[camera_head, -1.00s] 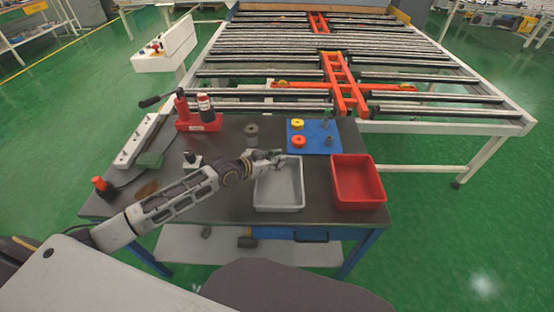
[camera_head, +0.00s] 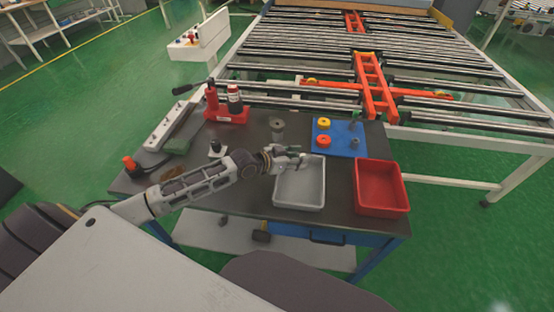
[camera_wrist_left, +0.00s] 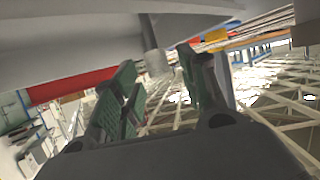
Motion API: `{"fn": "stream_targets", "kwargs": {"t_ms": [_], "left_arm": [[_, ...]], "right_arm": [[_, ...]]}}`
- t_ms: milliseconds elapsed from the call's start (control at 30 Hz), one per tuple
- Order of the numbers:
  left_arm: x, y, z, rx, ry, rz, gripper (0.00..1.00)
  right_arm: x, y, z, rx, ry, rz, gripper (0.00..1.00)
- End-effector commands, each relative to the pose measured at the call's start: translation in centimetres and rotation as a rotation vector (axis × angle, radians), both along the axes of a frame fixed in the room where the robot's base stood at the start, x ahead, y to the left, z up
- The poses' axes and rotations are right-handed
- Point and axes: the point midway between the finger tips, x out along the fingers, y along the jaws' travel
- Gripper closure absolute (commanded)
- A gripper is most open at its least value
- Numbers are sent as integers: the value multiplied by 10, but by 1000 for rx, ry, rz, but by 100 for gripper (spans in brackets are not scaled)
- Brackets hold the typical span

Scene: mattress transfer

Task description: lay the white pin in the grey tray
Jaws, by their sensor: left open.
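The grey tray (camera_head: 300,184) sits at the front of the dark table, left of the red tray. My left gripper (camera_head: 303,160) is over the far left part of the grey tray, with its fingers apart. In the left wrist view a pale, stepped pin (camera_wrist_left: 157,62) shows between the open green-padded fingers (camera_wrist_left: 160,85); it looks like the white pin. It overlaps a large grey surface, apparently the tray. I cannot tell whether it touches a finger or the tray. In the head view I cannot make it out clearly. My right gripper is not in view.
The red tray (camera_head: 381,188) stands close to the right. A blue plate (camera_head: 340,149) with a yellow ring (camera_head: 323,123), a red ring (camera_head: 323,141) and pegs lies behind. A grey spool (camera_head: 277,126) and a red bottle holder (camera_head: 228,116) stand at the back left. A roller conveyor lies beyond.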

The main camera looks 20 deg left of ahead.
Motion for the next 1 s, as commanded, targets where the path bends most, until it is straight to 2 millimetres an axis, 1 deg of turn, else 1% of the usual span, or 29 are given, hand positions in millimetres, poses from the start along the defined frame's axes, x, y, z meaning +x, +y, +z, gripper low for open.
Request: {"fn": "stream_targets", "kwargs": {"t_ms": [267,500,633,833,1000], "left_arm": [[-20,13,9,2,2,0,57],[-35,23,17,2,1,-2,57],[-42,29,20,2,3,0,57],[-53,36,26,2,1,0,57],[-62,41,30,1,3,-1,57]], "right_arm": [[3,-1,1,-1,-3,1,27],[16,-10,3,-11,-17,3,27],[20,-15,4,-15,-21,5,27],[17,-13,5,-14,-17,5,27],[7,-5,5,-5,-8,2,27]]}}
